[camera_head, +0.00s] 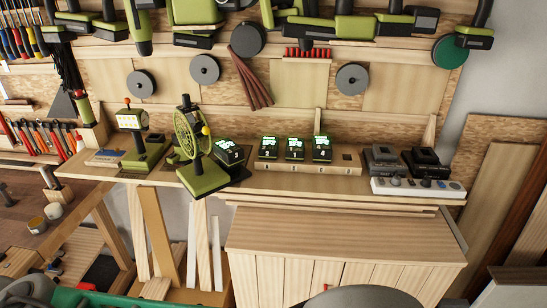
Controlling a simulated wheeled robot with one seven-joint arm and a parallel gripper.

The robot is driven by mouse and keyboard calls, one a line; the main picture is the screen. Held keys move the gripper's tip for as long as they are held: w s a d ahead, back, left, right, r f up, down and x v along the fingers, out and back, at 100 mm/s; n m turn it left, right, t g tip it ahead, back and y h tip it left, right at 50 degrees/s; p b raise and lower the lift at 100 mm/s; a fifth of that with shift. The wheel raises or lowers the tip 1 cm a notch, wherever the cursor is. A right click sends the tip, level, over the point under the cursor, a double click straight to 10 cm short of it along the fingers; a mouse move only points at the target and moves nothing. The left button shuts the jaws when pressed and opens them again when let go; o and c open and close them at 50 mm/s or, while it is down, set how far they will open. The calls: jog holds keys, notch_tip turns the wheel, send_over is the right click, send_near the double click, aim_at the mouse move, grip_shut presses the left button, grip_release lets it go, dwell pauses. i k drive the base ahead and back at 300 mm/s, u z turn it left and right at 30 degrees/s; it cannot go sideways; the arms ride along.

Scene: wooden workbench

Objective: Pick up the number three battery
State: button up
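A black and green battery (229,152) sits on the wooden shelf just right of the green fan, partly behind the fan's base. Its label looks like a 3, though it is small. Three similar batteries stand in a row on a wooden block to the right. Their labels look like 2 (268,148), 1 (295,149) and 4 (322,149). I cannot make out my gripper anywhere in this view.
The green fan (196,155) stands close to the battery at left, with a work light (135,127) beyond it. Dark chargers (383,161) and a white power strip (415,188) are at right. A wooden cabinet (345,238) with a clear top stands below the shelf.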

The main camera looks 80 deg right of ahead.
aim_at(231, 155)
jog(key=k, duration=0.4)
jog(key=z, duration=1.25)
jog(key=i, duration=0.5)
jog(key=u, duration=0.05)
